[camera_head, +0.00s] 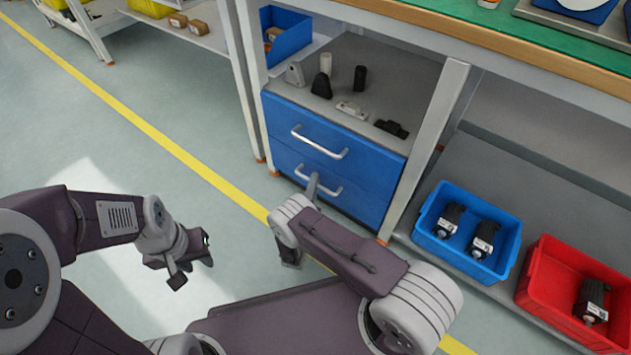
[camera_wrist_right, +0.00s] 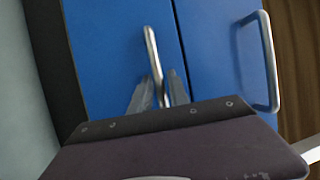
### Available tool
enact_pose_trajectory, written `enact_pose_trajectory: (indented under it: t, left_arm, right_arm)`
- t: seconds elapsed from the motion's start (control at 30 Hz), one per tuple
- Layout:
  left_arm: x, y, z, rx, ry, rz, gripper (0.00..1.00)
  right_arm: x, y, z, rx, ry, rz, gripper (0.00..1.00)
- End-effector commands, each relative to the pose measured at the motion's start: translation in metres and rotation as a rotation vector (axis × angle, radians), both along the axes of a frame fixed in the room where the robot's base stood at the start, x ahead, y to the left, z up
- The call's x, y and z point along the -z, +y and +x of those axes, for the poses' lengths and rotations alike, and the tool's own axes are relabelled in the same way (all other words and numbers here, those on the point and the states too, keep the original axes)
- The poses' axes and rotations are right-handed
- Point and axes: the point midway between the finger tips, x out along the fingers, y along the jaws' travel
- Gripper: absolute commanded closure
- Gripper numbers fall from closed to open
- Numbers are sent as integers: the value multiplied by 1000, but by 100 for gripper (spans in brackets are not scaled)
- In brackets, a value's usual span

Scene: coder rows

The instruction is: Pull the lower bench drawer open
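The blue lower drawer (camera_head: 352,193) sits under the blue upper drawer (camera_head: 345,143) in the bench, its front about level with the upper one, so it looks closed. Its silver handle (camera_head: 328,190) is partly covered by my right gripper (camera_head: 312,183). In the right wrist view the lower drawer handle (camera_wrist_right: 152,50) runs between the fingers of my right gripper (camera_wrist_right: 160,82), which look closed on it. The contact itself is small and partly hidden. My left gripper (camera_head: 193,270) is empty, its fingers apart, over the floor at the left.
The upper drawer's handle (camera_head: 320,143) also shows in the right wrist view (camera_wrist_right: 268,60). Small parts stand on the grey shelf (camera_head: 400,80) above. A blue bin (camera_head: 500,262) and a red bin (camera_head: 535,305) stand right of the bench leg (camera_head: 428,150). Floor before the drawers is clear apart from my arms.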

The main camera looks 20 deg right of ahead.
Motion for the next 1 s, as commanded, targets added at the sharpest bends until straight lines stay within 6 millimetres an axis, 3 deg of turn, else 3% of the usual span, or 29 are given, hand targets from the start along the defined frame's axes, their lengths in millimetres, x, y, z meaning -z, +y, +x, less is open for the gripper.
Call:
enact_pose_trajectory:
  t: [0.07,0.13,1.0]
  left_arm:
    - [0,0,0,0,0,0,67]
    - [0,0,0,0,0,0,67]
    - [0,0,0,0,0,0,67]
  right_arm:
    - [0,0,0,0,0,0,81]
    - [0,0,0,0,0,0,100]
    - [1,0,-1,1,1,1,100]
